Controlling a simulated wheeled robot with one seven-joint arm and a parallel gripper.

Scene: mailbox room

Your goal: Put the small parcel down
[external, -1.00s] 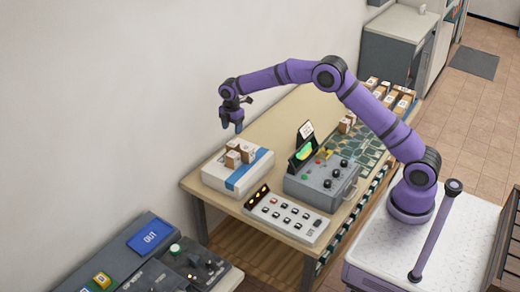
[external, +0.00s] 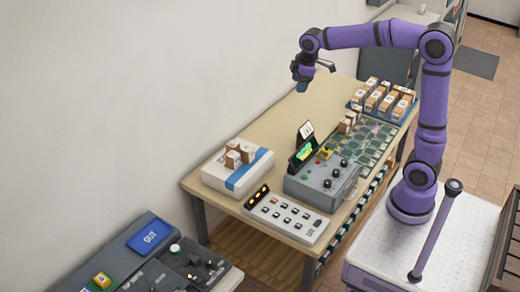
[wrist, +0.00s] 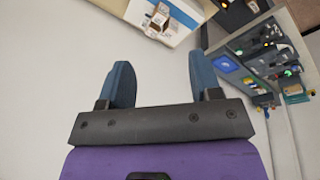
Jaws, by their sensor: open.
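Several small brown parcels with white labels are in view, and I cannot tell which one the task means. A cluster of small parcels (external: 234,156) sits on top of a white box with a blue stripe (external: 250,178) at the table's left end. These parcels (wrist: 157,19) and the white box (wrist: 182,28) also show at the top of the wrist view. My gripper (external: 302,86) is raised above the back of the table, away from the white box. In the wrist view its two blue fingers (wrist: 163,84) are apart with nothing between them.
A blue tray (external: 383,117) of several small parcels stands at the table's far right. More parcels (external: 347,122) stand by the green mat (external: 368,143). A grey control box (external: 320,184) and a button panel (external: 286,214) fill the front. The table's back middle (external: 270,125) is bare.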

